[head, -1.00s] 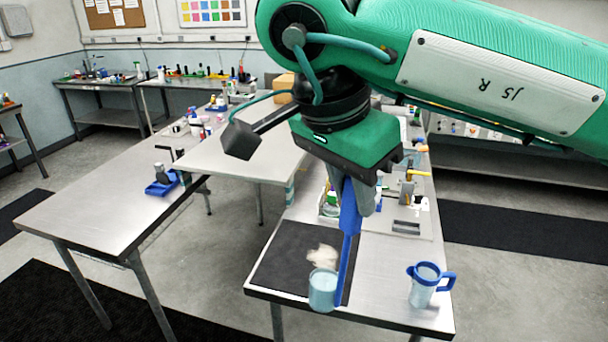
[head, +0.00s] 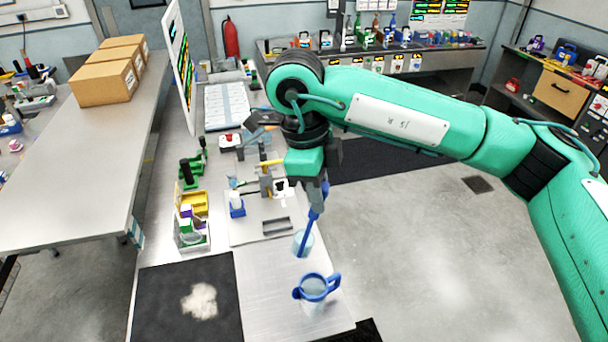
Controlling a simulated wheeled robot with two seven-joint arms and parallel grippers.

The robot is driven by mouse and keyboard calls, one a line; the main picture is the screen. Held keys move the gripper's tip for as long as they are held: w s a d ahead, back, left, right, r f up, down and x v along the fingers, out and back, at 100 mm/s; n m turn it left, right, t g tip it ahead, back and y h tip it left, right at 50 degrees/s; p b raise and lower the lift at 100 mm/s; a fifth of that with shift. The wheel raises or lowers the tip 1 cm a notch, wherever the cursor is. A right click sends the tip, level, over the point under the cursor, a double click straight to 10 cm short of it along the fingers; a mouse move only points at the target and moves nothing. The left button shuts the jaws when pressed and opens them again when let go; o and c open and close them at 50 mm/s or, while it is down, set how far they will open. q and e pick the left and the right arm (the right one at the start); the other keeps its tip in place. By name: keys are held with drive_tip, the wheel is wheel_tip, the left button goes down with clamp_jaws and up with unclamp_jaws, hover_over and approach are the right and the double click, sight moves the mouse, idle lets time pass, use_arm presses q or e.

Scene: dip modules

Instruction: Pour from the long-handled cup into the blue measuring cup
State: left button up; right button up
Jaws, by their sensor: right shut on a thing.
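My right gripper (head: 318,203) points down and is shut on the blue handle of the long-handled cup (head: 302,244). This cup is pale blue and see-through, hangs below the gripper and looks close to upright. Its contents cannot be made out. The blue measuring cup (head: 313,300) has a clear body, a blue rim and a blue handle to the right. It stands upright on the metal table, nearer to me than the long-handled cup and a little right of it. The two cups look apart. My left gripper is not in view.
A dark mat (head: 160,305) with a pale patch (head: 199,301) lies on the table (head: 262,300) at left. Behind it stand a caddy of small items (head: 192,240) and a board with fixtures (head: 250,232). The table's right edge is close to the measuring cup.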

drive_tip(key=shift+s+d+f, duration=0.3)
drive_tip(key=shift+s, duration=0.1)
drive_tip(key=shift+d+f+y, duration=0.1)
drive_tip(key=shift+f+y, duration=0.05)
drive_tip(key=shift+y, duration=0.15)
drive_tip(key=shift+w+d+f, duration=0.15)
drive_tip(key=shift+d+f, duration=0.2)
drive_tip(key=shift+f, duration=0.05)
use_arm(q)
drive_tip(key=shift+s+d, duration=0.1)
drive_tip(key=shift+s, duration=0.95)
use_arm(e)
drive_tip(key=shift+s+d+f+t+y, duration=0.2)
drive_tip(key=shift+d+f+y, duration=0.35)
drive_tip(key=shift+d+f, duration=0.2)
drive_tip(key=shift+s+d+f+t+y, duration=0.1)
drive_tip(key=shift+s+d+f+y, duration=0.05)
drive_tip(key=shift+d+f+y, duration=0.55)
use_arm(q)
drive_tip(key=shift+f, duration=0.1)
use_arm(e)
drive_tip(key=shift+a+f, duration=0.1)
drive_tip(key=shift+a, duration=0.05)
